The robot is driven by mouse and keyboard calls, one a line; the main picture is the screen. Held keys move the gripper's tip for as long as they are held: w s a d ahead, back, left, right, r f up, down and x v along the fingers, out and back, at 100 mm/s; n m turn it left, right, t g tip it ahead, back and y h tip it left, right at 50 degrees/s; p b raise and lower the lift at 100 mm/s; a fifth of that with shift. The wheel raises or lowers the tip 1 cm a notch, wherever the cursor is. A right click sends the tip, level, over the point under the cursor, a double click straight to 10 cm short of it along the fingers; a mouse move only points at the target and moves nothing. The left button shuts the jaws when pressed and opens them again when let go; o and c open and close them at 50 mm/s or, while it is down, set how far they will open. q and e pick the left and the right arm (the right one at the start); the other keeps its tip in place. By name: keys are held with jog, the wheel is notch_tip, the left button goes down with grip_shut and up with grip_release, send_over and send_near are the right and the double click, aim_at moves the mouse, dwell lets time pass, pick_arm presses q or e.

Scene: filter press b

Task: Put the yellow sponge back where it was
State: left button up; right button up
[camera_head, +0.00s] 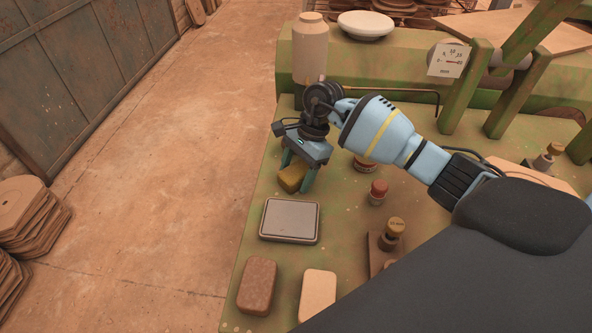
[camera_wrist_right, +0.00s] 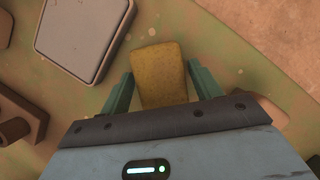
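The yellow sponge (camera_head: 292,178) stands on the green bench top, beyond the grey square pad. In the right wrist view the sponge (camera_wrist_right: 160,75) lies between the two green fingers. My right gripper (camera_head: 297,179) is over the sponge with its fingers on either side. In the right wrist view my right gripper (camera_wrist_right: 158,90) is open, with a gap showing at the left finger; the right finger is close to the sponge. The sponge's near end is hidden by the gripper body. My left gripper is not in view.
The grey square pad (camera_head: 290,219) lies nearer me. A brown block (camera_head: 258,286) and a pale block (camera_head: 318,293) lie at the front. A red-topped knob (camera_head: 378,190) and a wooden-topped weight (camera_head: 393,230) stand to the right. A tall beige bottle (camera_head: 309,50) stands behind the gripper.

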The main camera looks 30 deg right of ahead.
jog(key=shift+o, duration=0.5)
jog(key=shift+r, duration=0.1)
jog(key=shift+r, duration=0.2)
jog(key=v, duration=1.1)
jog(key=shift+d+r, duration=0.15)
jog(key=shift+r, duration=0.25)
jog(key=shift+f, duration=0.1)
